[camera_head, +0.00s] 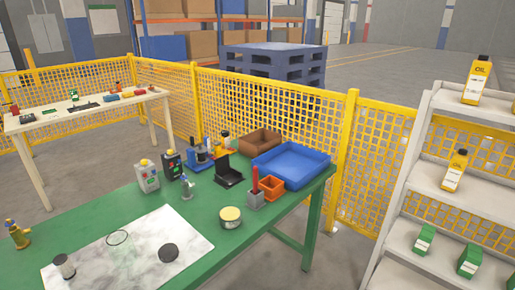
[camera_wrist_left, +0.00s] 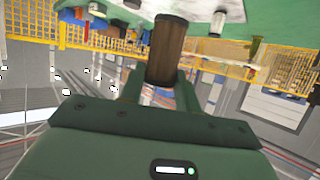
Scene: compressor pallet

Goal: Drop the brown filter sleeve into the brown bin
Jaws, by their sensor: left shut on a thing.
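The brown filter sleeve (camera_wrist_left: 165,50) is a brown cylinder with dark ends. It shows in the left wrist view, where my left gripper (camera_wrist_left: 160,88) is shut on its near end, one finger on each side. The sleeve sticks out beyond the fingers. The brown bin (camera_head: 260,141) is an open box at the back of the green table in the head view, behind the blue tray. No gripper shows in the head view, and my right gripper is in neither view.
The green table (camera_head: 128,205) also bears a blue tray (camera_head: 327,166), an orange bin (camera_head: 271,187), a round tin (camera_head: 230,216) and a marbled sheet (camera_head: 125,250). Yellow mesh fencing (camera_head: 310,120) stands behind. Shelves (camera_head: 465,190) with oil bottles stand at the right.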

